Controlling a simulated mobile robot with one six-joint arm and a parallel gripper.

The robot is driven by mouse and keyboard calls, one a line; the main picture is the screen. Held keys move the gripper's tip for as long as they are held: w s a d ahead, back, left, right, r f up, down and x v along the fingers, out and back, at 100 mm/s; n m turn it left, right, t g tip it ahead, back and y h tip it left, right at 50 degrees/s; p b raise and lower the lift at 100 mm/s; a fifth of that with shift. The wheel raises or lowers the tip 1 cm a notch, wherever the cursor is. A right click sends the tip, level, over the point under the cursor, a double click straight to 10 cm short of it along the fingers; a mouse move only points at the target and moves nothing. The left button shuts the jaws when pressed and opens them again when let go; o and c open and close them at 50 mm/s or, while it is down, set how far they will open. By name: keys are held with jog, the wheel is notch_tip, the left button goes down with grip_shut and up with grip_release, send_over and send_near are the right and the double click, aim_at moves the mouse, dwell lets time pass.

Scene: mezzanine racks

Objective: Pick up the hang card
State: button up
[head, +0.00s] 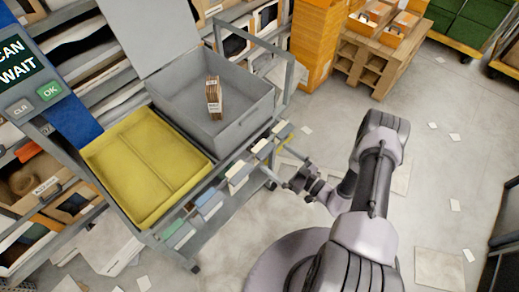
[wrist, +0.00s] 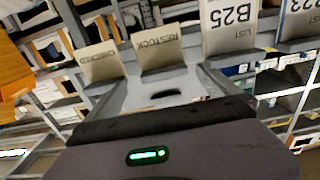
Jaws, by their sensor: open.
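Several hang cards stand in a row along the cart's near side. In the head view a pale one (head: 238,176) and another (head: 262,149) show, with their print too small to read. In the wrist view they read CHECKED (wrist: 100,63), RESTOCK (wrist: 161,56) and LIST B25 (wrist: 229,27); a further list card (wrist: 298,20) is cut off at the right. I cannot tell which one the task means. My gripper (head: 298,178) is open and empty, just right of the row and apart from it. In the wrist view the cards stand beyond its fingers.
The cart carries a yellow tray (head: 112,189) and a grey bin (head: 252,106) with a small brown bundle (head: 213,98) inside. Shelving stands behind. A wooden pallet (head: 376,68) with orange boxes stands at the back. The floor right of my arm is mostly clear, with scattered papers.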

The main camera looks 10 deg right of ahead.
aim_at(267, 154)
jog(key=b+x, duration=0.1)
jog(key=x, duration=0.4)
jog(key=shift+s+a+f, duration=0.1)
jog(key=shift+a, duration=0.2)
jog(key=c, duration=1.4)
